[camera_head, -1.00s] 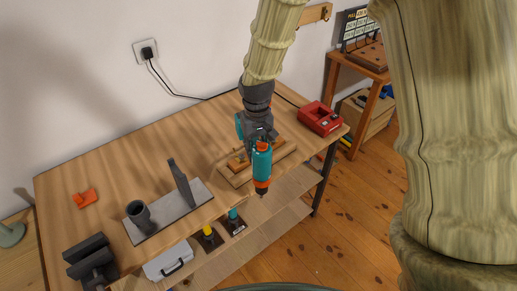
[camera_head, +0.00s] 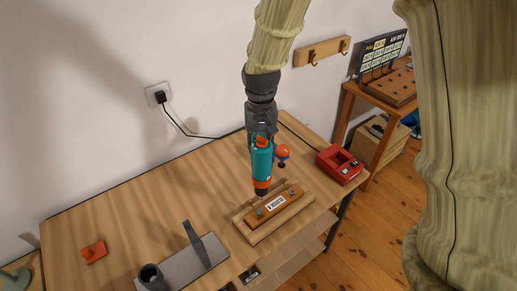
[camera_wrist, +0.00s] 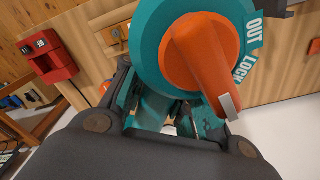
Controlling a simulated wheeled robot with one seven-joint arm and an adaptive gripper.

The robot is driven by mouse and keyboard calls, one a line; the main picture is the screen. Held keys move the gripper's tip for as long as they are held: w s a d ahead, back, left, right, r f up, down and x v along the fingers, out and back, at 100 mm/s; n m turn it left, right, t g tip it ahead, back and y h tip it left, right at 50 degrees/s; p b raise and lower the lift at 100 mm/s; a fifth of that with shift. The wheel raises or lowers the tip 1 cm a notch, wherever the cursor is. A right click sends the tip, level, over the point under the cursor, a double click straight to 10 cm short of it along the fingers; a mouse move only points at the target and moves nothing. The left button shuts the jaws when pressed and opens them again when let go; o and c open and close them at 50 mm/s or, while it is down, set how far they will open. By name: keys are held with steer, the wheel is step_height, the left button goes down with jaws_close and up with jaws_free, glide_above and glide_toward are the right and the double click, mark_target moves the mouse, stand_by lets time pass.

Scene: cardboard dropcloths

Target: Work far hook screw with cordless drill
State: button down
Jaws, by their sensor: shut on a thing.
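My gripper (camera_head: 262,132) is shut on the teal and orange cordless drill (camera_head: 261,160). The drill hangs upright with its dark chuck pointing down, at the back edge of a shallow wooden tray (camera_head: 247,232) on the bench. Whether its tip touches anything is unclear. In the tray lies a brown wooden bar (camera_head: 290,196) with a pale label and a small greenish screw head towards each end. In the wrist view the drill's teal body (camera_wrist: 150,40) fills the middle, with an orange selector marked OUT and LOCK; the drill's tip is hidden there.
A red charger (camera_head: 340,164) stands at the bench's right end. A small orange-red and blue object (camera_head: 282,153) shows beside the drill. A grey plate (camera_head: 185,270) with upright parts and an orange piece (camera_head: 94,251) are at left. A hook rail (camera_head: 322,51) is on the wall.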

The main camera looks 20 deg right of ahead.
steer(key=shift+w+a+r, duration=0.1)
steer(key=shift+a+r, duration=0.05)
steer(key=shift+a, duration=0.25)
steer(key=shift+r+p, duration=0.1)
steer(key=shift+p, duration=0.25)
step_height(320, 180, down, 7)
steer(key=b, duration=0.2)
steer(key=shift+r, duration=0.15)
stand_by(0.6)
steer(key=shift+f, duration=0.25)
stand_by(1.6)
